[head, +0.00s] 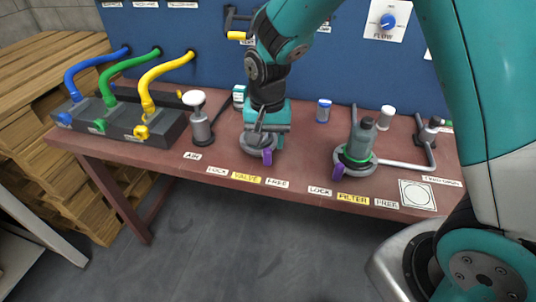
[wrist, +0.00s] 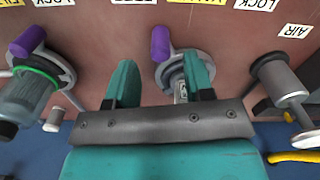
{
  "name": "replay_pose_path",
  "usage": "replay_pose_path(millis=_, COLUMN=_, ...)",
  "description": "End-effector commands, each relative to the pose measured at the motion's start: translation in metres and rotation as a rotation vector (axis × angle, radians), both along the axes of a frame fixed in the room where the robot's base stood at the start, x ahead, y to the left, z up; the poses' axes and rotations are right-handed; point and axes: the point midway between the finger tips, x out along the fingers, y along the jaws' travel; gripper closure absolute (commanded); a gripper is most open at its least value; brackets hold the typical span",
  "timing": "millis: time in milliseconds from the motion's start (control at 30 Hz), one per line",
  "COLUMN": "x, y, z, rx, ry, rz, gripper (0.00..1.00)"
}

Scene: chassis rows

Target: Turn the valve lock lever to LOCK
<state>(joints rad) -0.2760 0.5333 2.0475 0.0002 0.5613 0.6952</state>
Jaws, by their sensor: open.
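The valve (head: 256,146) is a round grey fitting near the bench's front edge, behind the VALVE label (head: 247,177). Its lever ends in a purple grip (head: 267,157) that points toward the front, between the VALVE and FREE (head: 277,183) labels. The LOCK label (head: 217,170) lies left of VALVE. In the wrist view the purple grip (wrist: 160,42) stands just beyond my fingertips, between them sideways. My gripper (wrist: 161,75) is open and empty, over the valve; it hides much of the valve body. I cannot tell whether a finger touches it.
A filter (head: 357,150) with its own purple lever (head: 341,171) stands to the right. A white-topped air pump (head: 200,118) stands to the left. Hoses in blue, green and yellow (head: 160,75) run to a grey block. A blue panel (head: 200,30) rises behind the bench.

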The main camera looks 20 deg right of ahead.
Motion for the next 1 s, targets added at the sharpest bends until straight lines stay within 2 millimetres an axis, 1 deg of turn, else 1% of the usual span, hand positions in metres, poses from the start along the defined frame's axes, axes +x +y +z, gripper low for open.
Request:
replay_pose_path(millis=33, x=-0.001, y=0.000, z=-0.012, rx=-0.001, ry=0.005, rz=0.000, gripper=0.52)
replay_pose_path(millis=100, x=-0.001, y=0.000, z=-0.024, rx=-0.002, ry=0.004, rz=0.000, gripper=0.52)
replay_pose_path(millis=200, x=0.000, y=0.000, z=-0.038, rx=-0.001, ry=0.003, rz=0.001, gripper=0.52)
replay_pose_path(millis=300, x=0.000, y=0.000, z=-0.047, rx=-0.001, ry=0.001, rz=0.001, gripper=0.52)
replay_pose_path(millis=433, x=0.000, y=0.000, z=-0.052, rx=0.000, ry=0.000, rz=0.001, gripper=0.52)
replay_pose_path(millis=667, x=0.000, y=0.000, z=-0.053, rx=0.001, ry=0.000, rz=0.001, gripper=0.52)
replay_pose_path(millis=700, x=0.000, y=0.000, z=-0.052, rx=0.001, ry=0.000, rz=0.001, gripper=0.57)
replay_pose_path(millis=767, x=0.000, y=0.000, z=-0.052, rx=0.001, ry=0.000, rz=0.001, gripper=0.71)
replay_pose_path(millis=800, x=0.000, y=0.000, z=-0.052, rx=0.001, ry=0.000, rz=0.001, gripper=0.80)
replay_pose_path(millis=900, x=0.000, y=0.000, z=-0.052, rx=0.000, ry=0.000, rz=0.001, gripper=1.00)
replay_pose_path(millis=1000, x=0.000, y=0.000, z=-0.052, rx=0.000, ry=0.000, rz=0.000, gripper=1.00)
